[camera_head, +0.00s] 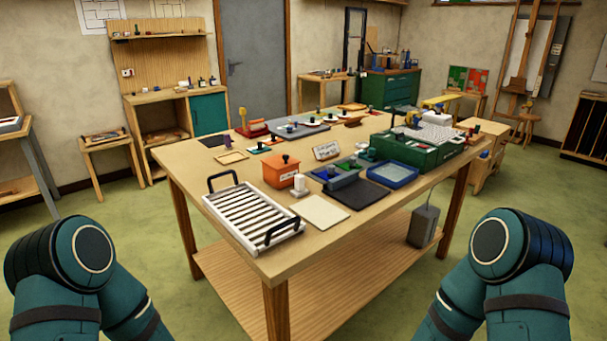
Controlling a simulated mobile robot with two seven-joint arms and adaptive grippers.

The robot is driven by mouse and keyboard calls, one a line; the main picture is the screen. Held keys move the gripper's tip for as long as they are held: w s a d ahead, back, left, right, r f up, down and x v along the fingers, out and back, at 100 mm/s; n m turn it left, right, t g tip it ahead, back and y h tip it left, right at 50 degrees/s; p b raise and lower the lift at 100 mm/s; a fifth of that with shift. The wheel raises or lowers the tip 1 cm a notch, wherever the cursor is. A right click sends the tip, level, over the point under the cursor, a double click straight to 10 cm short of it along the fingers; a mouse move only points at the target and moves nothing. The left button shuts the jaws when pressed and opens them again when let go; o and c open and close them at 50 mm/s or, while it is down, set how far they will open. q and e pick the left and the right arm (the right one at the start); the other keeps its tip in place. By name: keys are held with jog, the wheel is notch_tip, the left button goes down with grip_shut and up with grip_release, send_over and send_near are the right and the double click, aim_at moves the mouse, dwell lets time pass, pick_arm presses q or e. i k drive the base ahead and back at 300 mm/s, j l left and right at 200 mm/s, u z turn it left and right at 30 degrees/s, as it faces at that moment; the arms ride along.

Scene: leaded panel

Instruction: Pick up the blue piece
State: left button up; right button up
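The worktable (225,238) stands in front of me with many small items on it. Several small coloured pieces with dark knobs lie toward its far left and middle, too small to tell apart well. A blue-grey tray (342,183) near the middle holds small pieces, some looking green and blue. I cannot tell for certain which one is the blue piece. A blue-rimmed shallow tray (391,174) lies to its right. My two arms show at the bottom left and bottom right corners, clear of the table. Neither gripper is in view.
On the table are a white slatted rack (250,215) with black handles, an orange box (281,172), a cream sheet (320,211), a black mat (357,194) and a green machine (418,155). Green floor is free around the table.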

aim_at(325, 173)
jog(key=l+u, duration=0.1)
jog(key=u, duration=0.35)
jog(key=l+u, duration=0.15)
jog(key=u, duration=0.3)
jog(key=i+l+u, duration=0.1)
jog(key=u, duration=0.35)
jog(key=k+l+u, duration=0.1)
jog(key=l+u, duration=0.3)
jog(key=k+l+u, duration=0.15)
jog(key=l+u, duration=0.2)
jog(key=l, duration=0.15)
jog(key=k+l+u, duration=0.15)
jog(key=l, duration=0.15)
jog(key=k+l+u, duration=0.15)
jog(key=l, duration=0.2)
jog(key=k+l+u, duration=0.15)
jog(key=k+l, duration=0.15)
jog(key=l, duration=0.2)
jog(key=k+l, duration=0.15)
jog(key=l, duration=0.15)
jog(key=k+l, duration=0.2)
jog(key=l, duration=0.15)
jog(key=u, duration=0.05)
